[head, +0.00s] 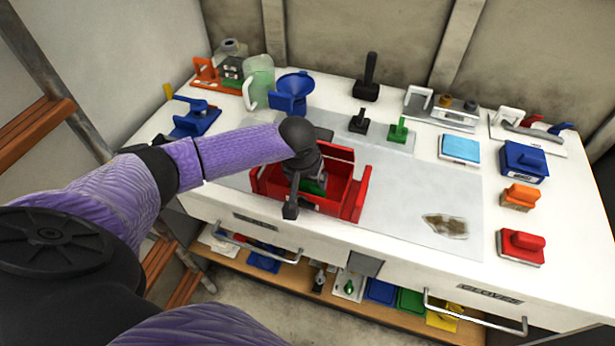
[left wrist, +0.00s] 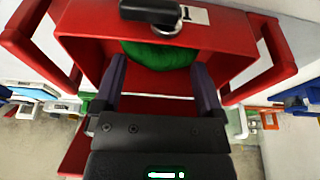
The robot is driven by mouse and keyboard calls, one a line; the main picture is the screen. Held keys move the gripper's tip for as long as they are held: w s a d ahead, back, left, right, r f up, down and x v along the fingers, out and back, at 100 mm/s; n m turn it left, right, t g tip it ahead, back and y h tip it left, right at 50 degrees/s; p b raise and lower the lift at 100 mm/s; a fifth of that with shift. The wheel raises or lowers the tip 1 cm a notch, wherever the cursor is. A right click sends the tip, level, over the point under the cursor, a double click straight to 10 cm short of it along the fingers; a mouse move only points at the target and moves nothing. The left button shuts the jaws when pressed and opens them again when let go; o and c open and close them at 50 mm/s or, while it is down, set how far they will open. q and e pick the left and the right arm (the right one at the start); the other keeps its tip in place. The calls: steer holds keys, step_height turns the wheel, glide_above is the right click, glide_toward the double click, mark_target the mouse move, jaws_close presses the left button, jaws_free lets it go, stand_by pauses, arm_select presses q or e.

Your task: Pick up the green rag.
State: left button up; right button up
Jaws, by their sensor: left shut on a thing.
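The green rag (head: 313,186) lies bunched inside an open red box (head: 357,197) on the white worktop. It also shows in the left wrist view (left wrist: 160,55), against the inner wall of the red box (left wrist: 85,50). My left gripper (head: 305,183) reaches down into the box from above. In the left wrist view my left gripper (left wrist: 158,72) has its two fingers on either side of the rag's near edge and is shut on it. The gripper hides part of the rag in the head view. My right gripper is not in view.
The red box walls stand close around the gripper. A blue funnel (head: 292,90) and a clear jug (head: 259,80) stand behind to the left. Black tools, a blue sponge (head: 459,149) and several brushes stand right.

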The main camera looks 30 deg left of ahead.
mark_target(306, 183)
arm_select(q)
step_height(306, 183, up, 11)
steer(key=p, duration=0.3)
steer(key=s+d+p, duration=0.2)
steer(key=s+d, duration=0.2)
steer(key=s, duration=1.4)
steer(key=shift+s+d+f, duration=0.2)
steer(key=shift+s+f, duration=0.1)
steer(key=shift+s, duration=0.05)
steer(key=o, duration=0.6)
steer(key=shift+c, duration=0.2)
steer(key=c, duration=0.4)
